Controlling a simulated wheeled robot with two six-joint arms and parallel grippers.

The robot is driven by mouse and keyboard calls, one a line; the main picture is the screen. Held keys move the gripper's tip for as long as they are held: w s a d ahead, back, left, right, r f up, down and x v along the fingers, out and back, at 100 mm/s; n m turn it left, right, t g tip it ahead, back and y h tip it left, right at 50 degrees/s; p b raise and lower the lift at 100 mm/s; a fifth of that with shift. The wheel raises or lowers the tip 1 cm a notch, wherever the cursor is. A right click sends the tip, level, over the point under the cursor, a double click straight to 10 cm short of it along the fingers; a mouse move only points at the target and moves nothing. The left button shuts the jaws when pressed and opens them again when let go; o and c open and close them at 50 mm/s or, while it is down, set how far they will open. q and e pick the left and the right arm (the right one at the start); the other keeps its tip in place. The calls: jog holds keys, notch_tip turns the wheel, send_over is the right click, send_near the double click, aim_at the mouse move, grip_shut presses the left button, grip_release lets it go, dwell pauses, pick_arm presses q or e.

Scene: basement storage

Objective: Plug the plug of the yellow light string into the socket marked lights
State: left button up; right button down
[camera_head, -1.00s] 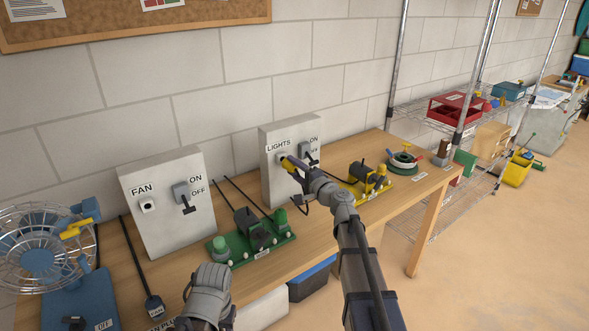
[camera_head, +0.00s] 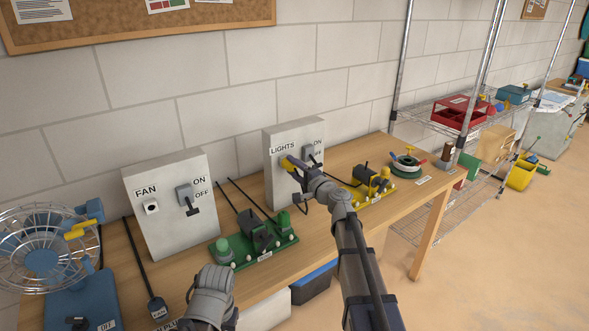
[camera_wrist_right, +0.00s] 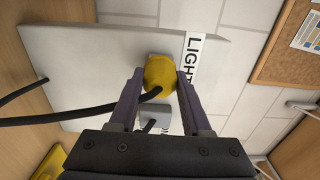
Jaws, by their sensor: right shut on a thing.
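The yellow plug (camera_head: 285,167) is at the face of the grey box marked LIGHTS (camera_head: 282,133), below that label. My right gripper (camera_head: 291,164) is shut on the plug. In the right wrist view the yellow plug (camera_wrist_right: 160,72) sits between the two fingers, against or very close to the panel, with a black cord trailing left. The socket is hidden behind the plug, so I cannot tell how deep it sits. A lever switch (camera_head: 310,154) is on the same box. My left gripper (camera_head: 211,291) is low in the head view, its fingertips not clear.
The FAN box (camera_head: 165,220) with its own socket stands to the left, near a blue fan (camera_head: 45,255). A green board (camera_head: 255,243) and a yellow board (camera_head: 375,188) with parts lie on the wooden table (camera_head: 425,180). Wire shelves stand on the right.

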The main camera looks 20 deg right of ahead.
jog(key=shift+c, duration=1.4)
grip_release()
jog(key=v, duration=0.7)
jog(key=shift+s, duration=0.3)
jog(key=shift+d, duration=0.1)
